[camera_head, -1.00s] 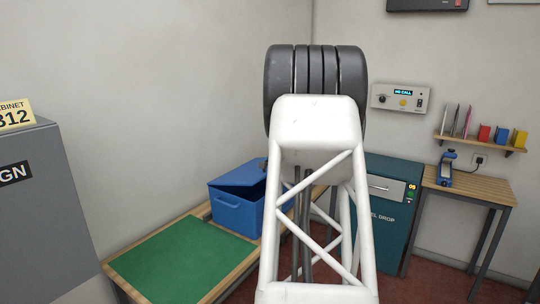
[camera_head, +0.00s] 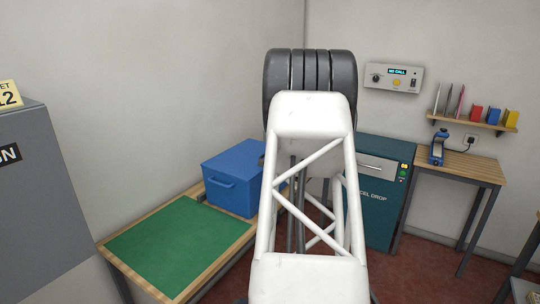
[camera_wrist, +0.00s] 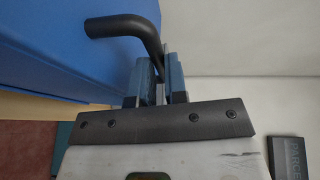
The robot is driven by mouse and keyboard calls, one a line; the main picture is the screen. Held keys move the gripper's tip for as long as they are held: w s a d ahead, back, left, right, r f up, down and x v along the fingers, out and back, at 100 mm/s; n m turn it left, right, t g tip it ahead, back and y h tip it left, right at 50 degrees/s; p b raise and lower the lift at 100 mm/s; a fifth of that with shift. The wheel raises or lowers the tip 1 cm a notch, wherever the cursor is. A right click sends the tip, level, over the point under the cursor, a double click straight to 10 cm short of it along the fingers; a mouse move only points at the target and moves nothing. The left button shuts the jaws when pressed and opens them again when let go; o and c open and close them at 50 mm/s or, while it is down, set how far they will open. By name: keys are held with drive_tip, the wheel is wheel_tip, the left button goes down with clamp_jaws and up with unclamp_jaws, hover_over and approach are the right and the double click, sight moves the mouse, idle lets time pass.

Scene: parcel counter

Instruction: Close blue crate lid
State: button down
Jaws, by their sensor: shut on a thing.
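The blue crate (camera_head: 228,196) stands on the low wooden table. Its lid (camera_head: 230,162) lies down flat over the top, and no gap shows on the side I can see. My gripper (camera_wrist: 160,72) is shut on the end of this handle, with a finger on each side. In the head view, my own arm hides my gripper and the right side of the crate.
A green mat (camera_head: 180,245) lies on the table in front of the crate. A grey cabinet (camera_head: 45,200) stands at the left. A teal parcel drop cabinet (camera_head: 375,215) is to the right of the crate. The wall is close behind.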

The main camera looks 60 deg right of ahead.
drive_tip(key=shift+s+f, duration=0.1)
drive_tip(key=shift+f, duration=0.45)
drive_tip(key=c, duration=1.1)
unclamp_jaws()
drive_tip(key=shift+c, duration=0.2)
drive_tip(key=shift+r, duration=0.1)
drive_tip(key=v, duration=0.7)
drive_tip(key=shift+s, duration=0.35)
drive_tip(key=shift+a+r, duration=0.1)
drive_tip(key=shift+a, duration=0.05)
